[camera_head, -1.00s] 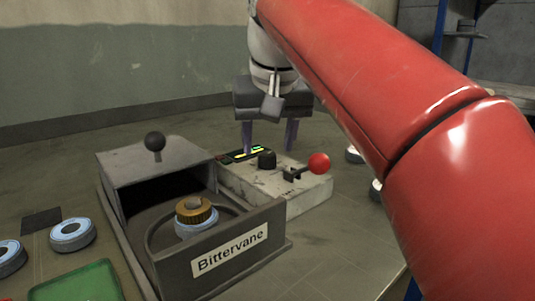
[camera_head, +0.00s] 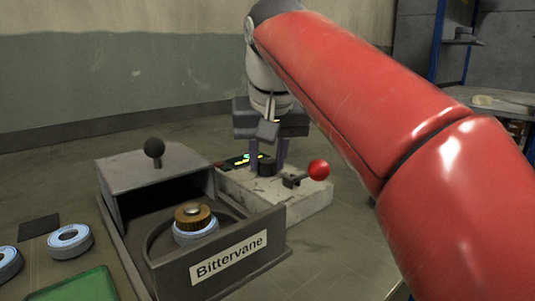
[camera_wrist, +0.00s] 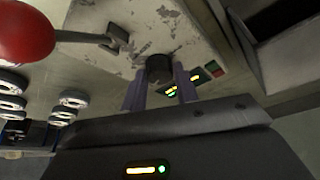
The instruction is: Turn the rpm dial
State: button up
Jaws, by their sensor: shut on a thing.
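The rpm dial (camera_head: 266,166) is a short black knob on top of a worn white control box (camera_head: 312,204). It also shows in the wrist view (camera_wrist: 159,68). My gripper (camera_head: 269,153) points down over the box, its two purple-grey fingers on either side of the dial. In the wrist view my gripper (camera_wrist: 158,84) is shut on the dial. A lit green and yellow display (camera_wrist: 186,84) sits beside the dial, partly hidden by a finger.
A lever with a red ball (camera_head: 318,170) rises near the dial. The grey Bittervane machine (camera_head: 222,262) stands left of the box, with a black-knobbed lid (camera_head: 154,148) and a disc inside. Blue-white discs (camera_head: 69,241) and a green tray (camera_head: 75,288) lie further left.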

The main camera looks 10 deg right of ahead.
jog(key=shift+r+m+h+p, duration=0.15)
jog(key=shift+m+h+p, duration=0.15)
jog(key=shift+m+p, duration=0.45)
jog(key=shift+m+h, duration=0.3)
jog(key=shift+m, duration=0.35)
jog(key=o, duration=1)
jog(key=p+v, duration=0.2)
jog(key=v, duration=0.5)
jog(key=shift+s+a+r, duration=0.1)
jog(key=shift+r, duration=0.15)
